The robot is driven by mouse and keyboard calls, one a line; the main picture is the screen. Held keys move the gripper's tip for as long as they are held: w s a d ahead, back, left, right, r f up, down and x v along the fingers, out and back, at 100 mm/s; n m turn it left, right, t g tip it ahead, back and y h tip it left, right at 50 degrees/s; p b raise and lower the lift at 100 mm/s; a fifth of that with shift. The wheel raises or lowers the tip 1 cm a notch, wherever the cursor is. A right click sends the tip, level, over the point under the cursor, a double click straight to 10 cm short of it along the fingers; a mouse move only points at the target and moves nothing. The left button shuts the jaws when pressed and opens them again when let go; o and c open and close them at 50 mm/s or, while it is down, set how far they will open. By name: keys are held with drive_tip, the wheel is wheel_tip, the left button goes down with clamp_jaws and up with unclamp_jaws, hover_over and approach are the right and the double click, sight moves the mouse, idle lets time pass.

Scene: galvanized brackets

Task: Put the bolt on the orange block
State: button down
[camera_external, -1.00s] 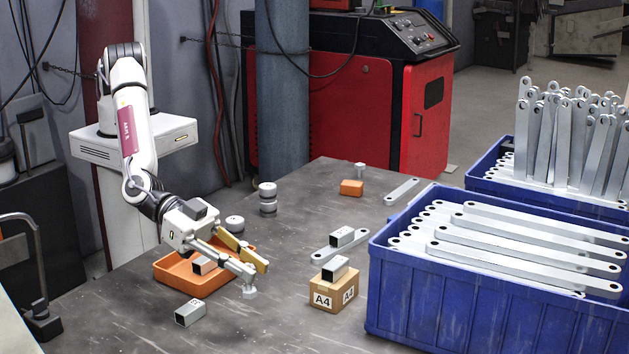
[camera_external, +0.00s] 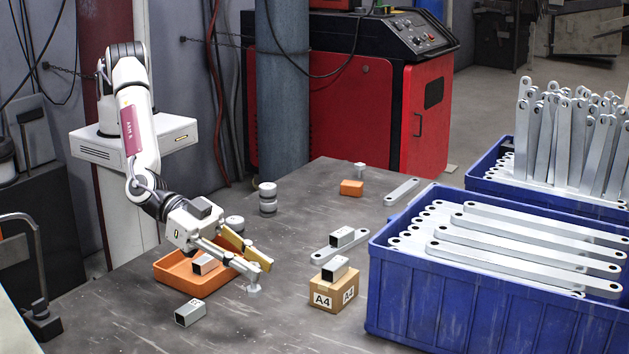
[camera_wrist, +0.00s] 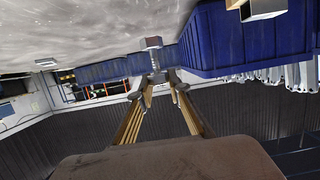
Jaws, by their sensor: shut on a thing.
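The bolt (camera_external: 254,289) is grey, with its wider head downward, below my gripper's fingertips (camera_external: 262,267) in the external view. In the wrist view the bolt (camera_wrist: 153,44) points away from my gripper (camera_wrist: 160,84), its shank between the fingertips. My gripper is shut on it, low over the table; I cannot tell how large the gap beneath is. The orange block (camera_external: 351,188) lies farther back on the table, apart from my gripper. I cannot make out the orange block in the wrist view.
An orange tray (camera_external: 185,290) holding a square tube piece is beside my gripper. A cardboard A4 box (camera_external: 333,294) with a tube piece on top stands to the right. A small grey cylinder (camera_external: 360,170) is just behind the block. A blue crate (camera_external: 415,306) bounds the right side.

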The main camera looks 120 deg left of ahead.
drive_tip(key=w+a+r+n+g+y, duration=0.1)
drive_tip(key=w+a+r+n+y, duration=0.15)
drive_tip(key=a, duration=1.25)
drive_tip(key=w+a+r+n+y, duration=0.1)
drive_tip(key=w+a+n+y, duration=0.2)
drive_tip(key=a, duration=1.2)
drive_tip(key=s+a+n+g+y, duration=0.2)
drive_tip(key=s+a, duration=0.1)
drive_tip(key=a, duration=0.8)
drive_tip(key=s+a+n+g+y, duration=0.1)
drive_tip(key=s+a+y, duration=0.15)
drive_tip(key=a, duration=0.85)
drive_tip(key=s+a+n+g+y, duration=0.4)
drive_tip(key=s+a+n+g, duration=0.3)
drive_tip(key=s+a, duration=1)
drive_tip(key=shift+s+r+g, duration=0.2)
drive_tip(key=shift+s+g, duration=0.1)
drive_tip(key=shift+s, duration=0.45)
drive_tip(key=shift+a, duration=0.1)
wheel_tip(320, 180, down, 6)
drive_tip(key=shift+f, duration=0.15)
